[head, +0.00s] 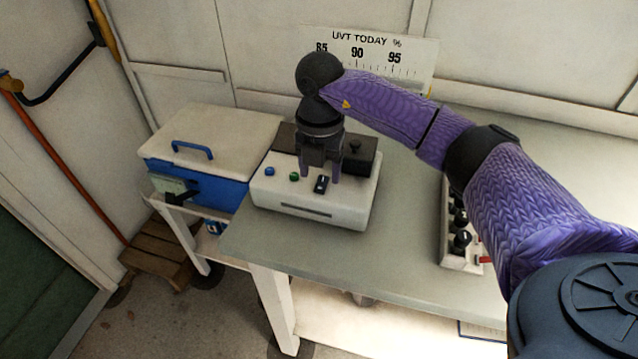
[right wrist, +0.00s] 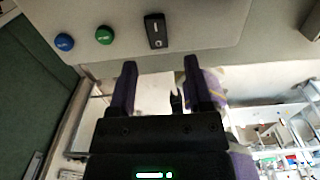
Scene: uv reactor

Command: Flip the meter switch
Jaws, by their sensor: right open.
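The meter is a white box (head: 330,213) with a sloped front on the grey table. Its front carries a black rocker switch (head: 321,184), which also shows in the right wrist view (right wrist: 155,30) with a line mark and a round mark. Which side is pressed in I cannot tell. My right gripper (head: 320,176) is open and empty, fingers pointing down, close to the switch. In the right wrist view the two dark purple fingertips (right wrist: 158,66) stand apart, just below the switch in the picture. Contact is not visible. My left gripper is out of view.
A blue button (head: 270,171) and a green button (head: 294,177) sit left of the switch. A blue-and-white cooler (head: 215,150) stands left of the meter. A panel of black knobs (head: 460,242) lies to the right. A UVT scale sign (head: 385,55) is behind.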

